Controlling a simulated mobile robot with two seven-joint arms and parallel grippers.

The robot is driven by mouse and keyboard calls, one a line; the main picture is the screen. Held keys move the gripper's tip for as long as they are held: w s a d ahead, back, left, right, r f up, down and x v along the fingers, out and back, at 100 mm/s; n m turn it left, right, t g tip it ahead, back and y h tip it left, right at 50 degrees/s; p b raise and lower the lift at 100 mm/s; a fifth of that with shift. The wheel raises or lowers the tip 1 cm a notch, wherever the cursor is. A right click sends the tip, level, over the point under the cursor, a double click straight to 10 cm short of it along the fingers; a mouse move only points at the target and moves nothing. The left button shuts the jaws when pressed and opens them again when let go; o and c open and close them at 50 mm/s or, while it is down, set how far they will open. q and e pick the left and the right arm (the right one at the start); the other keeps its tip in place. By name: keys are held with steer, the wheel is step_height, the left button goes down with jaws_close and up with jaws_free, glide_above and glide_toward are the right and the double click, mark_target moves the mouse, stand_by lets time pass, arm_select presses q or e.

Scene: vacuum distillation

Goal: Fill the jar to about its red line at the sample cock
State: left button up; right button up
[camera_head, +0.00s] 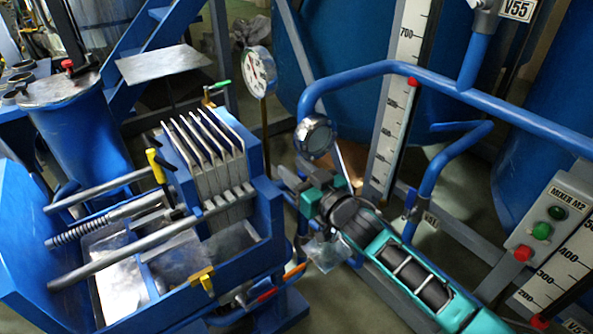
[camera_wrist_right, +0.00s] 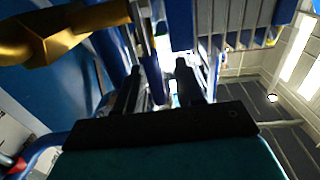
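My right arm comes in from the lower right, and its gripper (camera_head: 310,190) is in front of the blue pipe frame, below a round glass-faced fitting (camera_head: 315,135). In the right wrist view the two dark fingers of this gripper (camera_wrist_right: 158,75) stand apart. Pale and blue shapes show between them; I cannot tell whether a clear jar is among them. A pale, glassy-looking piece (camera_head: 326,250) shows just below the right gripper, too unclear to name as the jar. A brass fitting (camera_wrist_right: 65,35), possibly the cock, is close at the upper left. No red line on a jar can be made out.
A blue filter press (camera_head: 230,165) with several plates stands at the left, beside a dial gauge (camera_head: 260,72). Blue pipes (camera_head: 440,85) cross at the right. A level scale (camera_head: 400,100) stands behind, and a MIXER M2 button panel (camera_head: 545,225) is at the right.

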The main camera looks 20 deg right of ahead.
jaws_close()
arm_select(q)
steer(key=shift+s+f, duration=0.15)
steer(key=shift+f, duration=0.05)
stand_by(0.3)
